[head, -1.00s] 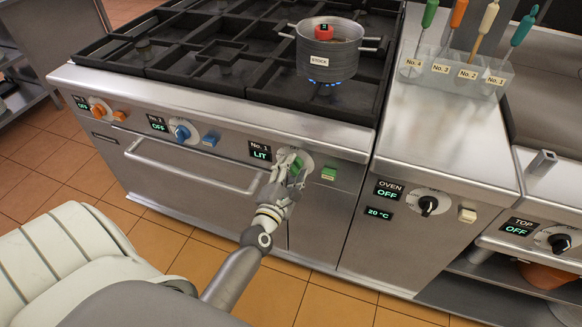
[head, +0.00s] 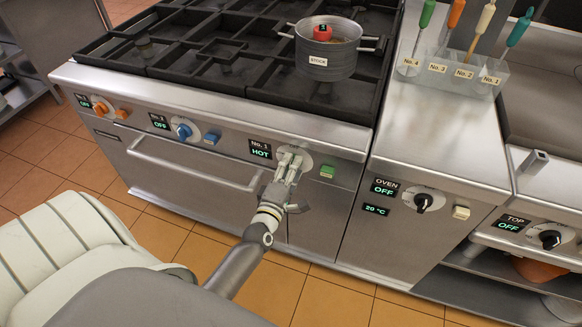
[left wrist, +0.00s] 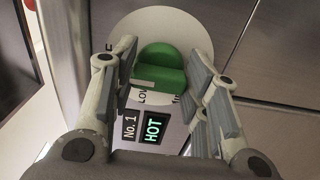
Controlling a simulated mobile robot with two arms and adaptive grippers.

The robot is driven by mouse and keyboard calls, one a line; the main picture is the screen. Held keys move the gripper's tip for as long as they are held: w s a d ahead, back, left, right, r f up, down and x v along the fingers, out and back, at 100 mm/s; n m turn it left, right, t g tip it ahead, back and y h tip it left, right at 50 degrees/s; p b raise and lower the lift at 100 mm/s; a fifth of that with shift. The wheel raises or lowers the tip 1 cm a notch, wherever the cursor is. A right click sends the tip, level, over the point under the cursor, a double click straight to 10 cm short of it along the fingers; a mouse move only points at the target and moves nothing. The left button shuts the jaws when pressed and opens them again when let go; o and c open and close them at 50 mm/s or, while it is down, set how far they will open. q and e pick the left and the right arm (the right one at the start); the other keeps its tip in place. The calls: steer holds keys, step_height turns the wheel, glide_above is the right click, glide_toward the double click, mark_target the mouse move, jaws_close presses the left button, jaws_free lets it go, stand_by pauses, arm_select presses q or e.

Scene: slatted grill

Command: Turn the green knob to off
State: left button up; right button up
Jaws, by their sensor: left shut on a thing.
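The green knob (left wrist: 162,68) sits on its round white dial plate (left wrist: 160,22) in the left wrist view, between the fingers of my left gripper (left wrist: 165,85). In the head view my left gripper (head: 289,164) is at the front panel of the range and its fingers hide the knob. My left gripper is shut on the green knob. The No. 1 display (head: 260,149) beside it reads HOT. The grey stock pot (head: 326,48) stands on the burner above, and no flame shows under it. My right gripper is not in view.
A green button (head: 327,171) is just right of the knob. Blue (head: 184,131) and orange (head: 100,109) knobs with OFF displays are to the left, above an oven handle (head: 195,168). The black oven knob (head: 423,202) is to the right.

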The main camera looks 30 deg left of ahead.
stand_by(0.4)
arm_select(q)
steer(key=o, duration=1)
steer(key=shift+o, duration=0.2)
steer(key=v, duration=1.2)
